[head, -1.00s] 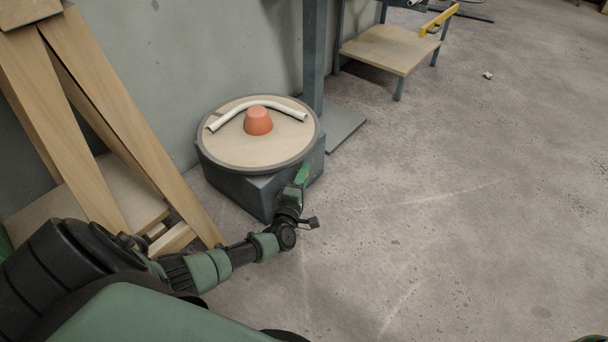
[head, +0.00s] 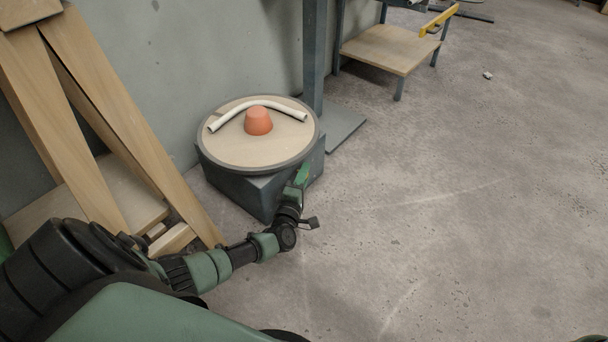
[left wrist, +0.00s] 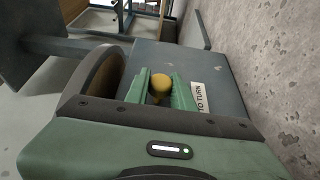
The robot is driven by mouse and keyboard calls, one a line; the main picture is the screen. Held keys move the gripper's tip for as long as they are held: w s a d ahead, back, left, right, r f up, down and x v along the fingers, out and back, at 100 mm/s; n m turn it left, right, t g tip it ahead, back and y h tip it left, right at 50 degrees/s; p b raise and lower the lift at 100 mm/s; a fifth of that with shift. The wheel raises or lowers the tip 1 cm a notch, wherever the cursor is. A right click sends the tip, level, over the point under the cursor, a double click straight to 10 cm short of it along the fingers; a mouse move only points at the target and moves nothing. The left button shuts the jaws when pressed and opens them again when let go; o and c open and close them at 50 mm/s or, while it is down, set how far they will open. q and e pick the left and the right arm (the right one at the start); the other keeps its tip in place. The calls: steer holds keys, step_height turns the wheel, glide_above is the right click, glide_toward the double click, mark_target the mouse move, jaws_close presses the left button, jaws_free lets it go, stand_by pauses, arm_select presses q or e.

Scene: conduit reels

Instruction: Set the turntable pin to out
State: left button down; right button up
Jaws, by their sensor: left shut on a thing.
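The round turntable (head: 235,152) has a tan top with a dark rim and sits on a grey-blue box base (head: 240,190). The yellow round pin knob (left wrist: 160,83) is on the base, near a white label (left wrist: 199,97) on which "TO TURN" can be read. My left gripper (left wrist: 161,92) is shut on the pin knob, with a green finger on each side. In the head view my left gripper (head: 299,178) is at the front right side of the base and hides the knob. The pin's shaft is hidden. My right gripper is not in view.
An orange cone-shaped block (head: 258,121) and a bent white conduit (head: 262,103) lie on the turntable. Wooden boards (head: 112,105) lean at the left. A grey post (head: 313,60) stands behind, with a low wooden shelf (head: 385,48) beyond. The floor at right is mostly clear.

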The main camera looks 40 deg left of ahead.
arm_select(q)
steer(key=d, duration=0.2)
steer(key=shift+s+d+f+p, duration=0.1)
steer(key=shift+d+p, duration=0.25)
steer(key=c, duration=1.2)
jaws_free()
